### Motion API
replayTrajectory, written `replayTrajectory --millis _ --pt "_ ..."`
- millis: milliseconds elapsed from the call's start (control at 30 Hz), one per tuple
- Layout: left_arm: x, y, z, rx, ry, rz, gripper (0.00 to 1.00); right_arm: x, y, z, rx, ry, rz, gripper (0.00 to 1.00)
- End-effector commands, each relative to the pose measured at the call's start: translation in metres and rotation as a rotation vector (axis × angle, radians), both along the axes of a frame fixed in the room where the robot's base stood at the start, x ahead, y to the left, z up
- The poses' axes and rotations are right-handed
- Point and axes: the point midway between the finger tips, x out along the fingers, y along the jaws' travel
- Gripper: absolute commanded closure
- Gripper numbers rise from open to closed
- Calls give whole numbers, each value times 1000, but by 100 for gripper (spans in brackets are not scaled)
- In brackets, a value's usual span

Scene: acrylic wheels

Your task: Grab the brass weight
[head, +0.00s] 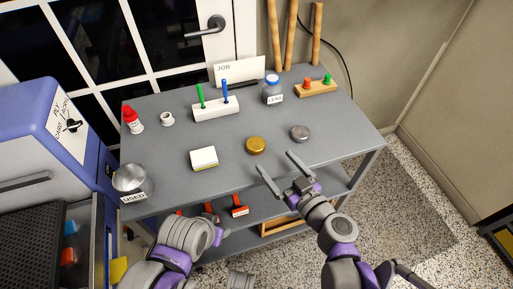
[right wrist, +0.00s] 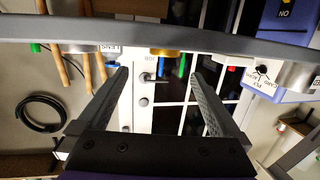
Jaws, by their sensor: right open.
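The brass weight (head: 256,145) is a short gold disc standing on the grey table (head: 330,110) near its front middle. It also shows in the right wrist view (right wrist: 165,52), upside down against the grey table edge. My right gripper (head: 276,162) is open and empty, with its fingers apart and pointing toward the table. In the head view its fingertips are just right of and below the brass weight, not around it. In the right wrist view the weight lies beyond the fingertips (right wrist: 156,74). My left arm shows at the bottom, but its gripper fingers are not visible.
A silver weight (head: 300,133) stands right of the brass one. Behind are a pen holder (head: 216,109), a LENS jar (head: 272,92) and a wooden peg block (head: 317,88). A USED tin (head: 130,178) stands at the left corner.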

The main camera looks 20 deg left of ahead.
Motion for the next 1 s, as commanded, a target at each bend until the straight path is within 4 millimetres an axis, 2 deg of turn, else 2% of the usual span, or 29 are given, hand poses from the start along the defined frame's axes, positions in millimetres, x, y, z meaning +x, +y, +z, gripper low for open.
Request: replayTrajectory --millis 200,467,700,967,1000 --pt "1 0 -8 0 3 0 50 22 24 -6 0 2 2 0" --pt "1 0 -14 0 5 0 50 32 37 -11 -1 2 2 0" --pt "2 0 -28 0 10 0 50 52 64 -21 -1 2 3 0" --pt "3 0 -29 0 10 0 50 57 69 -20 -1 2 1 0" --pt "3 0 -29 0 10 0 50 57 69 -20 -1 2 1 4"
